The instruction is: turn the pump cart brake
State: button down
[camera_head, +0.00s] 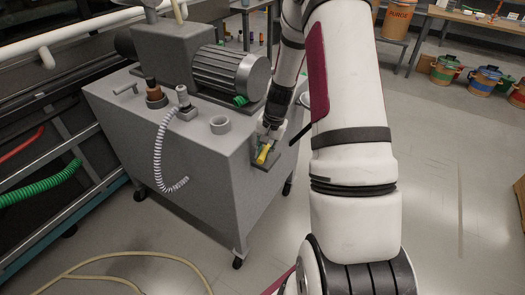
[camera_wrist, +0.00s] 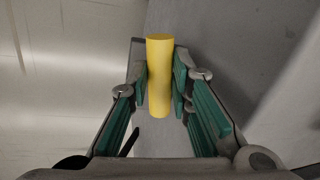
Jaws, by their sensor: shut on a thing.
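The pump cart (camera_head: 205,170) is a grey box on casters, with a motor (camera_head: 232,72) on its top. The brake handle (camera_head: 263,154) is a yellow bar at the cart's right upper edge, by a small grey bracket. My gripper (camera_head: 268,140) reaches down to it from above. In the wrist view the yellow brake handle (camera_wrist: 160,75) stands between the two green-padded fingers of my gripper (camera_wrist: 162,92), which are shut on it. The handle's mount is mostly hidden.
A coiled white cord (camera_head: 160,150) hangs on the cart's front. A beige hose (camera_head: 130,255) lies on the floor. A green hose (camera_head: 45,187) is at left. Drums (camera_head: 485,80) and a table (camera_head: 475,18) stand at back right; floor between is clear.

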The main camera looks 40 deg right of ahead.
jog(key=n, duration=0.3)
jog(key=s+d+n, duration=0.1)
jog(key=shift+d+n+g+y, duration=0.1)
jog(key=shift+n+g+y, duration=0.2)
jog(key=d+n, duration=0.1)
jog(key=n, duration=0.2)
jog(key=d+n+g+p, duration=0.1)
jog(key=n, duration=0.3)
jog(key=d+n+g, duration=0.1)
jog(key=n, duration=0.2)
jog(key=shift+d+n+p, duration=0.15)
jog(key=shift+n+p, duration=0.15)
jog(key=c, duration=1.7)
grip_release()
jog(key=shift+r, duration=0.1)
jog(key=r, duration=0.4)
jog(key=d+r, duration=0.1)
jog(key=r, duration=0.2)
jog(key=d+r, duration=0.1)
jog(key=r, duration=0.3)
jog(key=shift+w+d+r, duration=0.15)
jog(key=shift+w+r, duration=0.2)
jog(key=shift+w, duration=0.05)
